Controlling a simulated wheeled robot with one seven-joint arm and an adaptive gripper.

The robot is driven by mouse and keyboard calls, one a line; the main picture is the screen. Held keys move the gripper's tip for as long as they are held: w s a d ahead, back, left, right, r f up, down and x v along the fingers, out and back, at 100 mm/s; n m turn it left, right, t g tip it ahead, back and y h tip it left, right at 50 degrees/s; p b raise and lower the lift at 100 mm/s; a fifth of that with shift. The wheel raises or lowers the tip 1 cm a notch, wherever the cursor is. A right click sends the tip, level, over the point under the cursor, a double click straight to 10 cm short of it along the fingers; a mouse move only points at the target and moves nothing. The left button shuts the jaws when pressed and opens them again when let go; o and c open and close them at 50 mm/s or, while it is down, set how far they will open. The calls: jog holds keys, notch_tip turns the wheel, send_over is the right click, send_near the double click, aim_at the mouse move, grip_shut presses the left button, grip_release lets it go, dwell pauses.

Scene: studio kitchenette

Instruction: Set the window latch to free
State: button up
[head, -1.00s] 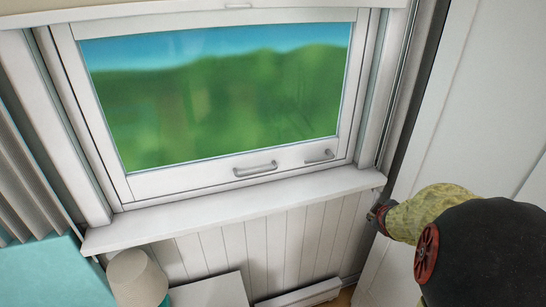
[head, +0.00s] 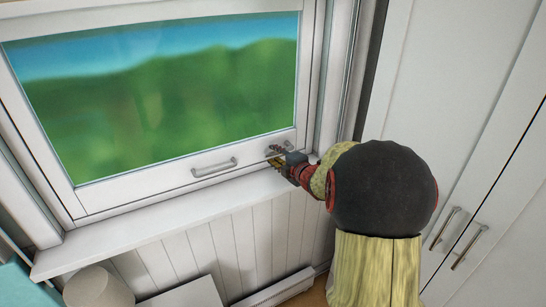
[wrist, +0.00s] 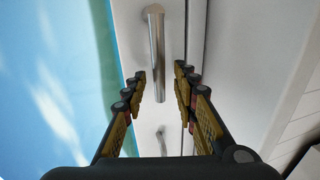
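The window latch (head: 284,146) is a small metal lever at the lower right of the white window frame (head: 130,202). In the wrist view the latch (wrist: 154,45) is a grey bar, its lower end between my two fingertips. My gripper (head: 276,157) is at the latch in the head view and partly hides it. In the wrist view my gripper (wrist: 160,75) is open, with a finger on each side of the bar and visible gaps; I cannot tell if either finger touches it.
A metal pull handle (head: 214,168) is on the lower frame, left of the latch. The sill (head: 150,215) runs just below. White cupboard doors (head: 430,100) with bar handles stand at right. A lampshade (head: 98,287) is at lower left.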

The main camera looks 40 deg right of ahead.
jog(key=shift+x, duration=1)
jog(key=shift+c, duration=1.3)
jog(key=c, duration=0.4)
grip_shut()
